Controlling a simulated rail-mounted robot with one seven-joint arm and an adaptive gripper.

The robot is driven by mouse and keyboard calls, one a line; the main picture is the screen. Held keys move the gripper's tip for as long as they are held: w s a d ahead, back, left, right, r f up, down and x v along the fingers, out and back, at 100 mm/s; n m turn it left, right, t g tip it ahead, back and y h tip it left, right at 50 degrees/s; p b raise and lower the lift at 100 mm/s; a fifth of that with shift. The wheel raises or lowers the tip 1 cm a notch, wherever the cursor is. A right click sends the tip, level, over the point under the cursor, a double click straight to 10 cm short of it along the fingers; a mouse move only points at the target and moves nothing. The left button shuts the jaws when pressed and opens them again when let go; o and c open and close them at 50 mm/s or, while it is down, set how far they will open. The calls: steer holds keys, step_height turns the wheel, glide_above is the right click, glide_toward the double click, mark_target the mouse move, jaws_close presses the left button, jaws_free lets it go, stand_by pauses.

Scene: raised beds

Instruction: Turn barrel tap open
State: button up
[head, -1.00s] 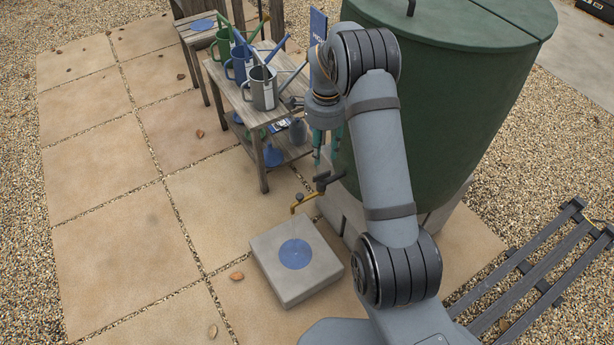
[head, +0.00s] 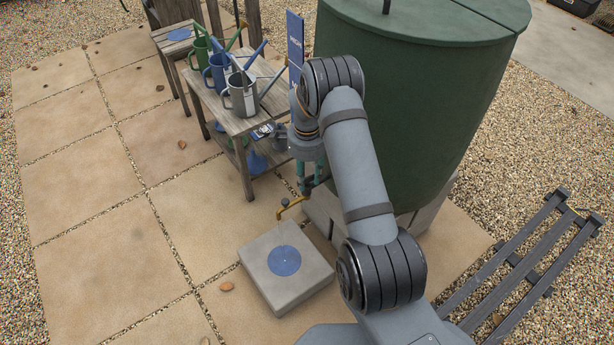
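The barrel tap has a brass spout (head: 291,205) low on the front of the green water barrel (head: 430,110). Its dark body and handle (head: 309,187) sit just right of the spout, partly hidden by my gripper. My gripper (head: 309,182) points down, with its two teal fingers apart. The fingertips are right at the tap's dark upper part. I cannot tell whether they touch it or stand on either side of it.
A grey block (head: 262,283) with a blue disc (head: 284,261) lies below the spout. A wooden bench (head: 228,118) with several watering cans stands left of the barrel. A slatted pallet (head: 528,262) lies at right. The paving (head: 90,250) at left is mostly clear.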

steer(key=shift+c, duration=1)
jaws_close()
steer(key=shift+n, duration=0.8)
steer(key=shift+o, duration=1)
jaws_free()
